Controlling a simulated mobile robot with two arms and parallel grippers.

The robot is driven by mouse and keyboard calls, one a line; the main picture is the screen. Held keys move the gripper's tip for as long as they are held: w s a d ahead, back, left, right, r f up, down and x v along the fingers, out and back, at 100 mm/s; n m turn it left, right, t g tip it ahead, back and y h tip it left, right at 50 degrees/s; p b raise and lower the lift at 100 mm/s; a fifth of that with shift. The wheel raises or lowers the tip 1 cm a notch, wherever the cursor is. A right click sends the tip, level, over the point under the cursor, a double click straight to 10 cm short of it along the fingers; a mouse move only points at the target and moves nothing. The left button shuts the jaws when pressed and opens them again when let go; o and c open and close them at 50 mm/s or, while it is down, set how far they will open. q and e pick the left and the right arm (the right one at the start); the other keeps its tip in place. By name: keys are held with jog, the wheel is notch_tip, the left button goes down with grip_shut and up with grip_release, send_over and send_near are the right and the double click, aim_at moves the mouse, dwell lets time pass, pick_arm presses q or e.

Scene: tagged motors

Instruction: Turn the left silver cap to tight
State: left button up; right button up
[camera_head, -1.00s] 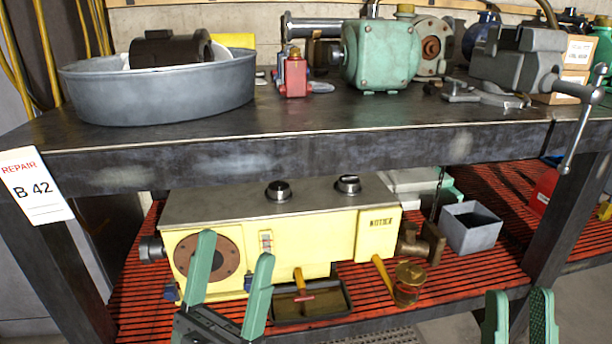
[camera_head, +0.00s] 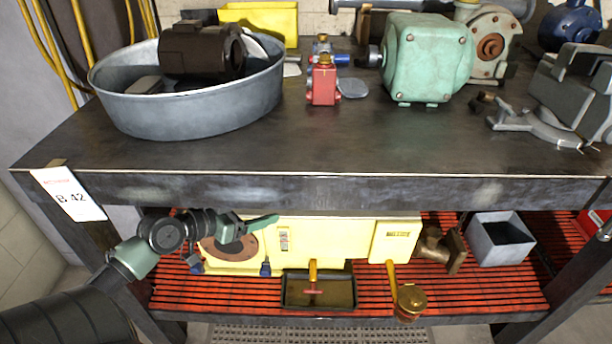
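The yellow machine (camera_head: 340,238) sits on the red slatted lower shelf under the bench. Its top face, with the two silver caps seen earlier, is now hidden behind the edge of the bench top. My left gripper (camera_head: 272,220) reaches in from the left, below the bench edge, in front of the left part of the yellow machine. Its green fingers point right and overlap in this view, so I cannot tell how far apart they are. My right gripper is out of view.
The bench edge (camera_head: 330,188) runs just above my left gripper. A dark tray (camera_head: 335,303), a brass valve (camera_head: 408,298) and a grey bin (camera_head: 500,238) are on the lower shelf (camera_head: 450,303). A metal tub (camera_head: 190,112) and a green pump (camera_head: 428,60) stand on top.

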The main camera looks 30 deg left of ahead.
pick_arm(q)
jog(key=w+d, duration=0.1)
jog(key=w, duration=0.3)
jog(key=w+d, duration=0.1)
jog(key=w, duration=0.7)
jog(key=shift+d+b, duration=0.4)
jog(key=shift+x, duration=1.25)
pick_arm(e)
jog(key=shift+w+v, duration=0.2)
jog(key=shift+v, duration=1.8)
pick_arm(q)
jog(key=shift+f, duration=0.1)
jog(key=shift+c, duration=0.3)
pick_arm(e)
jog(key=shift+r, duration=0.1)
pick_arm(q)
jog(key=c, duration=1.3)
jog(key=shift+b, duration=0.3)
